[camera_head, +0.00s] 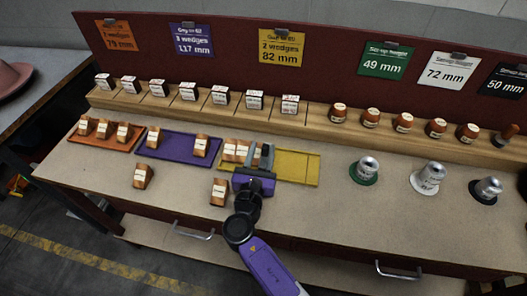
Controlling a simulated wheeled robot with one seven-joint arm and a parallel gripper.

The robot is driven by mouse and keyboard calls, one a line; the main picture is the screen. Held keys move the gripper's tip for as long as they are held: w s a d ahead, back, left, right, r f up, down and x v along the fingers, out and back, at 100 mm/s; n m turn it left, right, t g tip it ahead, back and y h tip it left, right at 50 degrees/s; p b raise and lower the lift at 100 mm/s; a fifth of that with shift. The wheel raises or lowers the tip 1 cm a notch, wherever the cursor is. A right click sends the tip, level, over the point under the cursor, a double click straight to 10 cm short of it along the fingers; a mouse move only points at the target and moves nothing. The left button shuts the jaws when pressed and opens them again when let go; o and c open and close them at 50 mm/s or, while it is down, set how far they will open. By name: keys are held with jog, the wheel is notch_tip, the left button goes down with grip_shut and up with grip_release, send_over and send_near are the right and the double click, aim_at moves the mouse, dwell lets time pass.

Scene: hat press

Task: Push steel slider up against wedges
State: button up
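My gripper (260,158), with a purple body, reaches into the yellow tray (297,167) from the front. Two copper-brown wedges (236,150) with white labels stand side by side at the tray's left end, just left of the gripper. A grey piece, which looks like the steel slider (267,157), is between or beside the fingers, partly hidden by them. I cannot tell whether it touches the wedges or whether the fingers are closed on it. The right part of the tray is empty.
An orange tray (99,146) and a purple tray (181,155) with wedges lie to the left. Two loose wedges (142,176) (220,191) stand in front. A wooden rack (320,121) runs behind. Metal cylinders (365,170) on round pads stand at right.

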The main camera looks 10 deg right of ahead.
jog(key=v, duration=0.7)
jog(key=shift+s, duration=0.4)
jog(key=shift+a, duration=0.1)
